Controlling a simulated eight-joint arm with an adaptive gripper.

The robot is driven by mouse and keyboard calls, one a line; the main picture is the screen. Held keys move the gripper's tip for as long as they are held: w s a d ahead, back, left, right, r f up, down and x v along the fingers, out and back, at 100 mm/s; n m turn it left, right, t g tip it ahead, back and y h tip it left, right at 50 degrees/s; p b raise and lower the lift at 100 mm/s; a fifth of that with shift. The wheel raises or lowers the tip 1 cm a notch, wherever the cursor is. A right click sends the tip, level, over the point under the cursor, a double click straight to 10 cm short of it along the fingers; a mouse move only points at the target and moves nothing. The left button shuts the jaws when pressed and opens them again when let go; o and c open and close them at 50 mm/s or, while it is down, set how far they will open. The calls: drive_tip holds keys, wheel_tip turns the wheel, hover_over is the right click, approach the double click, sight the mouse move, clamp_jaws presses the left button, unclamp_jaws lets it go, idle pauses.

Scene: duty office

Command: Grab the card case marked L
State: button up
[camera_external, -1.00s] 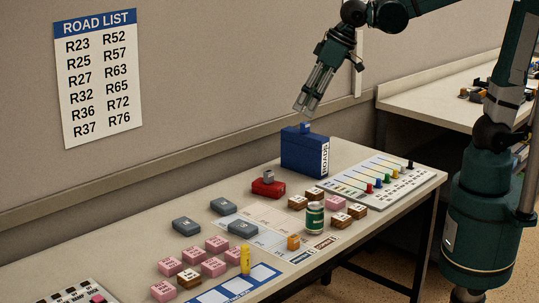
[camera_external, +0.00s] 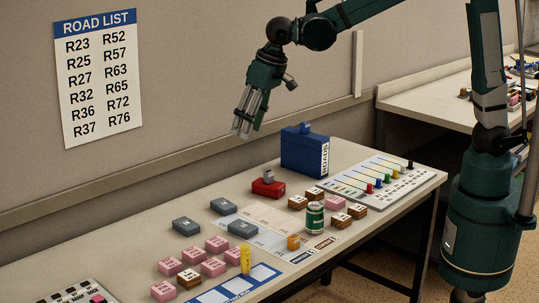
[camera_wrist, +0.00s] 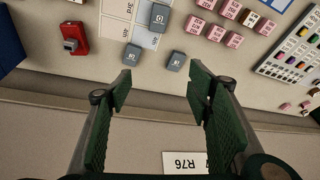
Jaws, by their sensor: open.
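Three small grey-blue cases lie on the table. In the external view one is at the left (camera_external: 186,226), one at the back (camera_external: 223,206) and one at the front right (camera_external: 243,229). They also show in the wrist view as the left case (camera_wrist: 132,54), the right case (camera_wrist: 176,61) and the upper case (camera_wrist: 159,17). Each carries a small pale mark, too small to read surely, so I cannot tell which is L. My gripper (camera_external: 241,133) is open and empty, high above the table near the wall. Its fingers (camera_wrist: 160,86) point toward the cases in the wrist view.
A red stamp-like block (camera_external: 268,187) and a blue ROADS box (camera_external: 304,152) stand right of the cases. Pink blocks (camera_external: 213,267), a yellow piece (camera_external: 245,259), a green can (camera_external: 315,217) and brown blocks (camera_external: 298,202) lie nearby. The wall with the road list (camera_external: 99,78) is behind.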

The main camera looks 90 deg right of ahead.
drive_tip(key=w+f+m+g, duration=0.1)
drive_tip(key=w+f+m, duration=0.1)
drive_tip(key=w+f, duration=0.95)
drive_tip(key=m+g+b, duration=0.1)
drive_tip(key=m+b, duration=0.1)
approach(186, 223)
drive_tip(key=shift+w+f+h, duration=0.1)
drive_tip(key=shift+f+h, duration=0.2)
drive_tip(key=shift+f, duration=0.05)
drive_tip(key=shift+w+f, duration=0.15)
drive_tip(key=shift+f, duration=0.15)
drive_tip(key=shift+w+d+f, duration=0.15)
drive_tip(key=shift+f, duration=1.1)
drive_tip(key=shift+f, duration=0.1)
drive_tip(key=shift+w+d+f, duration=0.1)
drive_tip(key=shift+w+f, duration=0.05)
drive_tip(key=shift+f, duration=1.1)
drive_tip(key=shift+w+f, duration=0.15)
drive_tip(key=shift+f, duration=1.15)
drive_tip(key=shift+f+b, duration=0.2)
drive_tip(key=shift+b, duration=0.3)
